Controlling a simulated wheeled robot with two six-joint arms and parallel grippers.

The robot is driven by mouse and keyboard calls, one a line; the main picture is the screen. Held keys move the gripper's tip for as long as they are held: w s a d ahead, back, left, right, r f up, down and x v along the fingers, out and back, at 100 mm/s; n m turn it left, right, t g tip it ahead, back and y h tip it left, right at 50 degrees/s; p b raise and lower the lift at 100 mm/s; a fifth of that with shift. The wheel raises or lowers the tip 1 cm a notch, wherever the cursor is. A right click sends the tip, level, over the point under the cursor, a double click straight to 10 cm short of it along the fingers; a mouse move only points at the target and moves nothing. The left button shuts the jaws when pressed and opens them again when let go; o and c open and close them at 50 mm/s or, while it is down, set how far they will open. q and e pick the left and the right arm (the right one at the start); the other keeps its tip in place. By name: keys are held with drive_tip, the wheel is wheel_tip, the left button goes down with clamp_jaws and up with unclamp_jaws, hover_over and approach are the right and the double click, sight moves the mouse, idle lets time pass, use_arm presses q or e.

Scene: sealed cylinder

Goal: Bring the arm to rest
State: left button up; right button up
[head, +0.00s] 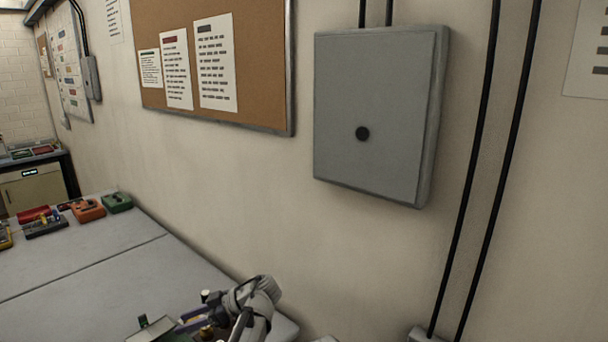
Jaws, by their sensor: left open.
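My left gripper (212,318) shows at the bottom of the head view, over the near right end of the grey table. It is open, and part of it is cut off by the lower picture edge. I see nothing held between its fingers. A small flat item with a dark green part (150,328) lies just left of the gripper; I cannot tell if they touch. My right gripper is not in view. No sealed cylinder can be made out.
The grey table (100,270) is bare in its middle. Orange (88,210) and green (117,203) devices stand at its far end. A grey wall box (375,115), a cork board (262,60) and black cables (480,150) are on the wall beside it.

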use_arm(q)
drive_tip(key=s+d+f+m+h+b, duration=0.3)
drive_tip(key=s+d+f+m+h, duration=0.3)
drive_tip(key=s+d+f+m, duration=0.2)
drive_tip(key=s+d+f+m+h+b, duration=0.4)
drive_tip(key=s+d+f+m, duration=0.4)
drive_tip(key=d+f+m, duration=0.4)
drive_tip(key=d+m+h, duration=0.1)
drive_tip(key=d, duration=0.2)
drive_tip(key=shift+m+t+h, duration=0.4)
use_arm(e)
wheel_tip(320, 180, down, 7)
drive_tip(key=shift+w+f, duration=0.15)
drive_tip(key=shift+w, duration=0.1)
